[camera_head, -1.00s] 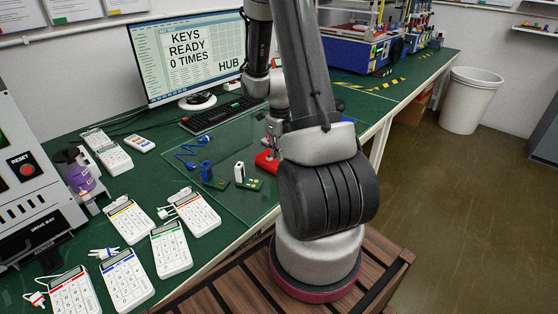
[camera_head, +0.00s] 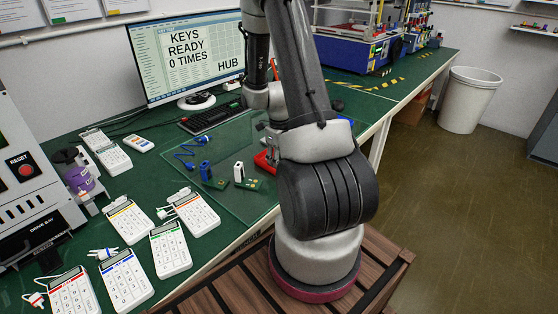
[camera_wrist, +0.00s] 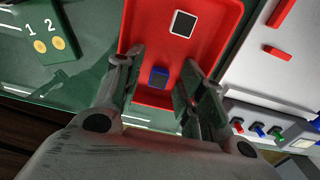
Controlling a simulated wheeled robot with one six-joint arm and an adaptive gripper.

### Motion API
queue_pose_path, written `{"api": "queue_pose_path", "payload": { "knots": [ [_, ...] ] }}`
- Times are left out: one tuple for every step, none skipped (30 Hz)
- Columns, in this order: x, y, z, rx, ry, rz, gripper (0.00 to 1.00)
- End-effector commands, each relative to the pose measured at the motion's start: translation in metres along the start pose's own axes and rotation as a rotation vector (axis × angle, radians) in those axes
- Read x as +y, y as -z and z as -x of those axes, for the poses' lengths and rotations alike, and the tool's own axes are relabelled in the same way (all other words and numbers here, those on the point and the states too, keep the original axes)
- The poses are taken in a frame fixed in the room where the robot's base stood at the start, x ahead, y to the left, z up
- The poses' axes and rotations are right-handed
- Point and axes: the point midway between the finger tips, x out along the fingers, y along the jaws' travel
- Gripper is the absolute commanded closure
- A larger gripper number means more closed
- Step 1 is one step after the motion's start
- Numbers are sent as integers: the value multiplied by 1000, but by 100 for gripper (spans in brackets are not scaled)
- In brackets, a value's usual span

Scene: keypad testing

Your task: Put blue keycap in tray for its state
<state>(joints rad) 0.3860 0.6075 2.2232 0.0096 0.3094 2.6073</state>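The blue keycap (camera_wrist: 159,77) is in the wrist view, over the floor of the red tray (camera_wrist: 143,98), near the tray's near end. It appears to rest on the tray floor. My gripper (camera_wrist: 162,62) is open above the tray, one finger on each side of the keycap, with visible gaps to it. A dark square with a white border (camera_wrist: 183,23) lies farther along the tray. In the head view the red tray (camera_head: 264,161) is mostly hidden behind my arm, and the keycap cannot be seen there.
A green board marked 1 and 2 (camera_wrist: 46,38) lies left of the tray. Right of it is a white panel (camera_wrist: 255,80) with coloured plugs. Several white keypads (camera_head: 125,280) stand at left on the bench, before a monitor (camera_head: 187,55) reading KEYS READY 0 TIMES.

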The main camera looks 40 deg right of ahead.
Motion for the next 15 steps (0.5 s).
{"api": "queue_pose_path", "payload": {
  "knots": [
    [0, 0, 1, -1, 0, 0, 61],
    [0, 0, 3, -1, 0, 0, 61],
    [0, 0, 6, -1, 1, 0, 61],
    [0, 0, 9, -1, 1, 0, 61],
    [0, -1, 14, -3, 2, 0, 61],
    [-1, -1, 20, -3, 2, 0, 61],
    [-1, -1, 26, -3, 2, 0, 61],
    [-1, -1, 33, -5, 3, 0, 61],
    [-1, -1, 42, -5, 3, 0, 61],
    [-1, -1, 50, -5, 3, 0, 61],
    [-1, -1, 57, -5, 3, 0, 61],
    [-1, -1, 66, -4, 3, 0, 61],
    [-1, -1, 73, -5, 4, 0, 61],
    [-1, -1, 79, -4, 3, 0, 61],
    [-1, -1, 88, -4, 3, 0, 61]
  ]
}}
